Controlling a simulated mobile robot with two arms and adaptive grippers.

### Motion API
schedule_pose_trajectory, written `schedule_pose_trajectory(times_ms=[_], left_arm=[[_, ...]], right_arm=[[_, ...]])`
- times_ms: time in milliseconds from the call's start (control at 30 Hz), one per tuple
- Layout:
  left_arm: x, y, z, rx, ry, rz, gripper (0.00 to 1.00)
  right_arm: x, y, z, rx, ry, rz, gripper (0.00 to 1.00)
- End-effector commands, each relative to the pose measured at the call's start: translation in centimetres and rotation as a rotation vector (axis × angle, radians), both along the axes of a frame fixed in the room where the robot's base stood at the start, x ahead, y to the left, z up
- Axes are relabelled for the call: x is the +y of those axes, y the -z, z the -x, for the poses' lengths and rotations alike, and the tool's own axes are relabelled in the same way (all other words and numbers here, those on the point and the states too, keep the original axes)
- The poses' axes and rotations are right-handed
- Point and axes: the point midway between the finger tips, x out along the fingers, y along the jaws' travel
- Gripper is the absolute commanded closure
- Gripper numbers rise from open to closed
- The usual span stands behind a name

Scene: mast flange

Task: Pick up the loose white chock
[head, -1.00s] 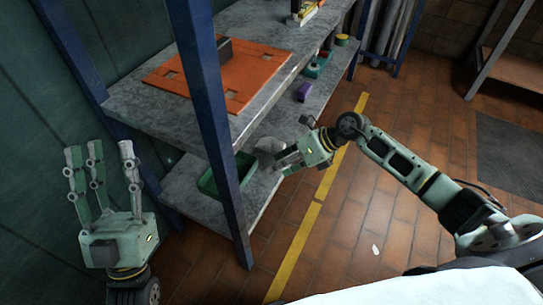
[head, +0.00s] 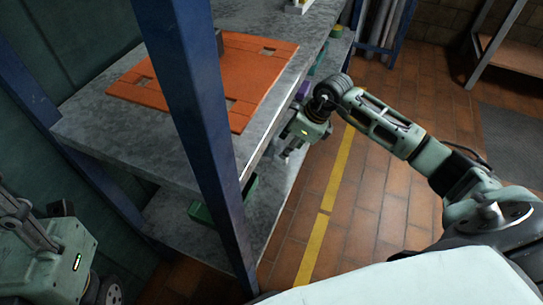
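I cannot make out the loose white chock in the head view; the upper shelf and its edge hide much of the lower shelf (head: 262,212). My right gripper (head: 287,150) is at the upper shelf's front edge, pointing down toward the lower shelf. Its fingertips are small and partly hidden, so I cannot tell whether it is open or what it holds. My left gripper (head: 30,220) is at the lower left, cut off by the picture edge, away from the shelves. Its finger opening is unclear.
A blue post (head: 203,130) stands in front of the shelves. An orange board (head: 215,75) lies on the upper shelf (head: 185,152). A green tray (head: 200,214) sits on the lower shelf, partly behind the post. The tiled floor (head: 365,215) at right is open, with a yellow line.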

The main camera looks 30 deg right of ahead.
Motion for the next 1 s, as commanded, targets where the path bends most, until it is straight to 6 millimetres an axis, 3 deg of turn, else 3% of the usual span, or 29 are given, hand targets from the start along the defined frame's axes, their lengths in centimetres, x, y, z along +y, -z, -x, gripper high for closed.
schedule_pose_trajectory(times_ms=[100,300,633,1000], left_arm=[[-0.1,-0.2,0.0,-0.042,-0.002,-0.001,0.6],[-0.2,-1.0,-0.1,-0.083,-0.005,-0.006,0.6],[-0.3,-1.3,-0.1,-0.09,-0.006,-0.008,0.6],[-0.3,-1.3,-0.1,-0.089,-0.005,-0.008,0.6]], right_arm=[[0.4,2.0,-0.5,0.001,0.0,-0.004,0.59],[0.9,4.0,-1.2,0.0,0.001,-0.005,0.59],[1.0,4.2,-1.4,-0.001,0.001,-0.002,0.6],[1.0,4.3,-1.4,0.001,0.0,-0.002,0.93]])
